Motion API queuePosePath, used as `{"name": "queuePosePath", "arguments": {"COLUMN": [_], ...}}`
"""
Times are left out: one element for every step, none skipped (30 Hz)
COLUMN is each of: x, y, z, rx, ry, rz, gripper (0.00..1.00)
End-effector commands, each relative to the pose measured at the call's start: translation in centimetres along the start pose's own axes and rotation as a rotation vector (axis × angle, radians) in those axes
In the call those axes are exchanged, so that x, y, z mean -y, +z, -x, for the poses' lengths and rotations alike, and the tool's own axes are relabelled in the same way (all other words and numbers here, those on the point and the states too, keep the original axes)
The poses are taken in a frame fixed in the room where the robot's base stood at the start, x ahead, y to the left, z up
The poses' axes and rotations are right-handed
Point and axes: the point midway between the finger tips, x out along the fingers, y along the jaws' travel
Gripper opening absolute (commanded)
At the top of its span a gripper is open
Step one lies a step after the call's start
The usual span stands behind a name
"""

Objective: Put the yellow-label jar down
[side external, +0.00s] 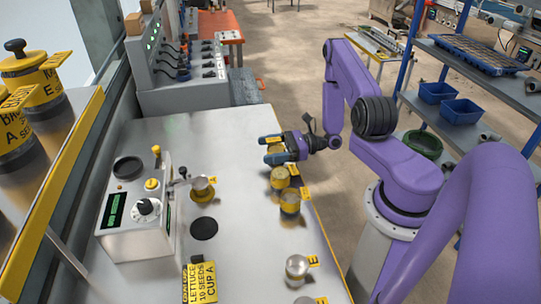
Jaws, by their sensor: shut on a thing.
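My gripper (269,149) is at the far right part of the grey metal table, its two blue-grey fingers shut on a small yellow-label jar (276,148). The fingers cover most of this jar, and I cannot tell whether its base touches the table. A second yellow-label jar (280,178) stands just in front of the gripper, and a third (290,203) stands close in front of that one.
A grey seeder machine (138,218) stands at the table's left, with a yellow-collared jar (202,189) beside it. A black disc (204,228) lies mid-table. A pale-topped jar (297,267) and a yellow sign (200,284) are nearer the front. The table's middle is mostly clear.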

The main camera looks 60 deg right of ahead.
Motion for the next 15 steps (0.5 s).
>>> {"name": "queuePosePath", "arguments": {"x": [0.0, 0.0, 0.0, 0.0, 0.0, 0.0, 0.0, 0.0, 0.0, 0.0, 0.0, 0.0, 0.0, 0.0, 0.0], "y": [-0.7, -1.1, -1.5, -1.7, -1.9, -2.1, -2.2, -2.3, -2.3, -2.3, -2.3, -2.3, -2.3, -2.3, -2.3], "z": [0.0, 0.0, 0.0, 0.0, 0.0, 0.0, 0.0, 0.0, 0.0, 0.0, 0.0, 0.0, 0.0, 0.0, 0.0], "rx": [0.001, 0.001, 0.001, 0.001, 0.001, 0.001, 0.001, 0.001, 0.001, 0.001, 0.001, 0.001, 0.001, 0.001, 0.001], "ry": [0.0, 0.0, 0.0, 0.0, 0.0, 0.0, 0.0, 0.0, 0.0, 0.0, 0.0, 0.0, 0.0, 0.001, 0.001], "rz": [-0.002, -0.002, -0.002, -0.001, -0.002, -0.002, -0.001, -0.001, 0.0, 0.0, 0.0, 0.0, 0.0, 0.0, 0.0], "gripper": [0.49, 0.49, 0.49, 0.49, 0.49, 0.49, 0.49, 0.49, 0.49, 0.49, 0.49, 0.49, 0.49, 0.49, 0.49]}}
